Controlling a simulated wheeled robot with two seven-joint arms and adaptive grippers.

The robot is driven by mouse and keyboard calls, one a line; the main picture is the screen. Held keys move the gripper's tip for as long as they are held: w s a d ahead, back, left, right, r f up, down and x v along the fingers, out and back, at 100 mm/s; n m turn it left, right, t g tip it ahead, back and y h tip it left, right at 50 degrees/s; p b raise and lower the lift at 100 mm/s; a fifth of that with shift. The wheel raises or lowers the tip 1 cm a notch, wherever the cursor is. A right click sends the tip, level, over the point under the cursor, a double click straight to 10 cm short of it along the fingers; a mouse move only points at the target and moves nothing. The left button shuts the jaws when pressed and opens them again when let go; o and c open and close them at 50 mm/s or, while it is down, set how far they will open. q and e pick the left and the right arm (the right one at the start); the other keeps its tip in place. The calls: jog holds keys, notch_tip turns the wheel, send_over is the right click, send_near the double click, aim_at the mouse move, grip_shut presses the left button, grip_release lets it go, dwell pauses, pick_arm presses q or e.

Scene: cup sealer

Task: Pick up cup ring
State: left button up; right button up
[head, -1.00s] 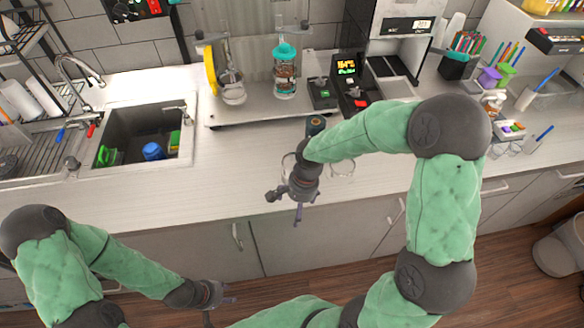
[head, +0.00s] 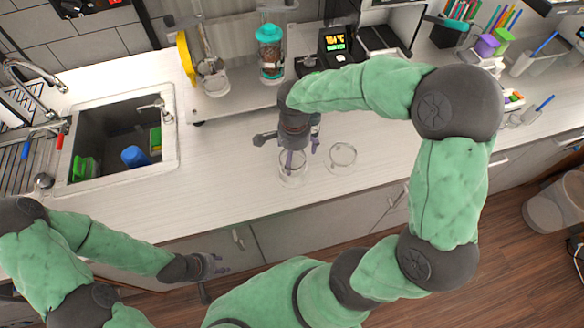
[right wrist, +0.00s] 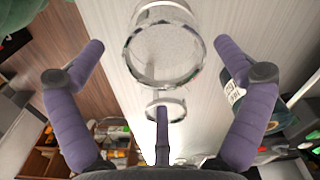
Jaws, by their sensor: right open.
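Two clear round pieces stand on the white counter in the head view: a left one (head: 292,168) and a right one (head: 343,155). I cannot surely tell which is the cup ring. My right gripper (head: 298,158) is open above the left piece, its fingers partly covering it. In the right wrist view a large clear cylinder (right wrist: 163,50) lies ahead of the spread fingers, with a smaller clear band (right wrist: 174,103) partly behind the middle finger. Nothing is held between the fingers. My left gripper (head: 214,277) is open and empty, low in front of the cabinets.
A sink (head: 115,140) is at the left. A sealing stand with a yellow part (head: 186,58), a teal-topped jar (head: 270,50) and a display unit (head: 336,42) stand behind. Pencils and cups crowd the right. The counter front is clear.

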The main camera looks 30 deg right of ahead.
aim_at(292, 166)
jog(key=shift+w+a+f+b, duration=0.1)
jog(key=shift+w+f+b, duration=0.1)
jog(key=shift+f, duration=1.3)
jog(key=shift+w+a+f+b, duration=0.1)
jog(key=shift+f+b, duration=0.05)
jog(key=shift+f, duration=1.35)
jog(key=c, duration=1.3)
